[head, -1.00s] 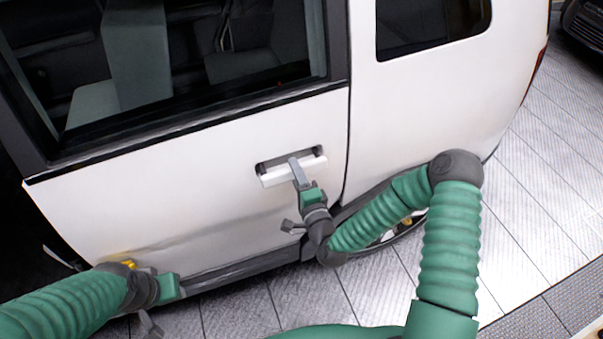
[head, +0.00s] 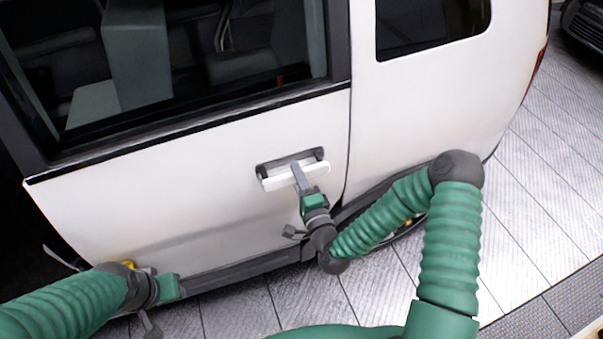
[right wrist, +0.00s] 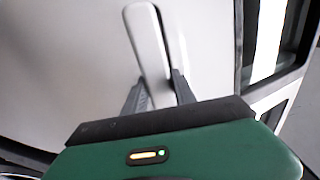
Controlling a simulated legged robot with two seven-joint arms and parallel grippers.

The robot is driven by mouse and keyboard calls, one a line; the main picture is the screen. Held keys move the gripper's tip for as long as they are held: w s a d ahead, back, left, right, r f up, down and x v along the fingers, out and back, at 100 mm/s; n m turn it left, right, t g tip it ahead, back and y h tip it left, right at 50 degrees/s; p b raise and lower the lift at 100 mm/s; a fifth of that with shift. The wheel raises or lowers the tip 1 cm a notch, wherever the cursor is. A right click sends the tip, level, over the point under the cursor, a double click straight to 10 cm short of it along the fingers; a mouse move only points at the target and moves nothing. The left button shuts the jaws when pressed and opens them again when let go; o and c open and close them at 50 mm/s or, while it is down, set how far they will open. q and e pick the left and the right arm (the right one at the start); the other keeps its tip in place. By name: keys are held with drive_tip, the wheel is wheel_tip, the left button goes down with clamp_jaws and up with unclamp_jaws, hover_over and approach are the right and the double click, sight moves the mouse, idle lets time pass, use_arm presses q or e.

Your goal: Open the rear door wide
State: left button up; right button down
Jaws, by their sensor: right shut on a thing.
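The white rear door (head: 190,190) fills the left half of the head view, with its dark window above. Its edge lies against the body panel at the right, with only a thin dark seam. The white door handle (head: 293,175) sits in a dark recess near that seam. My right gripper (head: 299,172) is shut on the handle; in the right wrist view the handle (right wrist: 147,45) runs up from between its two fingers (right wrist: 157,92). My left gripper (head: 160,308) is low at the door's bottom left; its fingers do not show clearly.
The white rear body panel (head: 430,110) with a small dark window is right of the door. A dark sill (head: 240,266) runs under the door. Grey tiled floor (head: 540,200) is open at the right. A dark vehicle (head: 585,25) stands at the far top right.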

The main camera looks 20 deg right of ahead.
drive_tip(key=shift+m+h, duration=0.4)
drive_tip(key=shift+h, duration=0.2)
drive_tip(key=s, duration=0.4)
drive_tip(key=shift+s+a+f, duration=0.25)
drive_tip(key=shift+s, duration=0.05)
drive_tip(key=shift+m+h, duration=0.4)
drive_tip(key=shift+h, duration=0.2)
drive_tip(key=s, duration=0.4)
drive_tip(key=shift+s+a+p, duration=0.1)
drive_tip(key=shift+a+p, duration=0.2)
